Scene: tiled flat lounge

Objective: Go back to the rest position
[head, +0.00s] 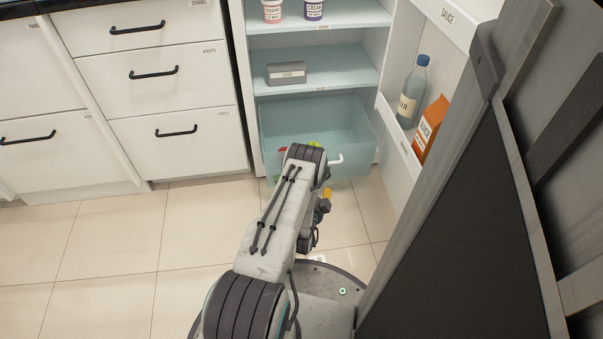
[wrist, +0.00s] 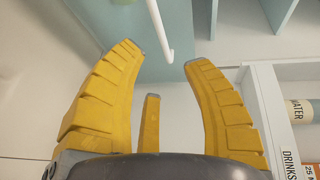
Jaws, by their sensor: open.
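My gripper (wrist: 160,58) is open and empty, its yellow fingers spread wide in the wrist view. The white drawer handle (wrist: 159,28) shows beyond the fingertips, and no finger is closed around it. In the head view my arm reaches forward in front of the open fridge. Only a little yellow of my gripper (head: 327,193) shows there, below the arm's front end, and most of it is hidden. The pale blue fridge drawer (head: 350,128) is pulled out just ahead of my arm. Its handle (head: 336,160) is beside the arm's front end.
Red and green items show partly inside the drawer. A grey box (head: 287,73) sits on the shelf above. The open fridge door (head: 397,138) at right holds a water bottle (head: 412,92) and an orange carton (head: 430,129). White cabinets (head: 160,98) stand at left; tiled floor (head: 110,245) there is clear.

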